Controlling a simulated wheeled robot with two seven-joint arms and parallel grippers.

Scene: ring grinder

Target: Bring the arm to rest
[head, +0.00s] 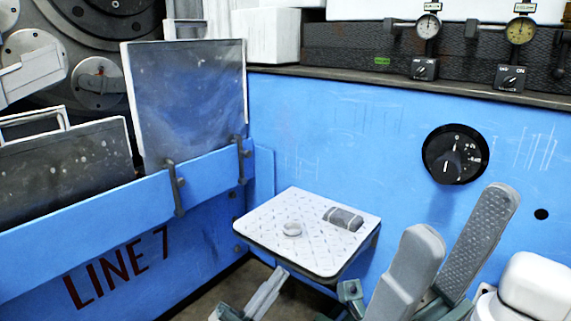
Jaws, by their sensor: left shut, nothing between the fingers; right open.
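My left gripper (277,274) is at the bottom centre of the head view, just in front of the small white tray's near edge. Its fingers are together, with nothing seen between them; the rest of it is cut off by the frame. My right gripper (462,212) is at the lower right, larger in view. Its two grey fingers are spread apart with nothing between them, in front of the blue machine panel and below the dial. Most of both arms is out of view.
The white tray (262,240) juts from the blue panel (330,130). A black dial (455,154) and two gauges (427,27) are at the right. Blue guarding with clear plates (188,100) stands left.

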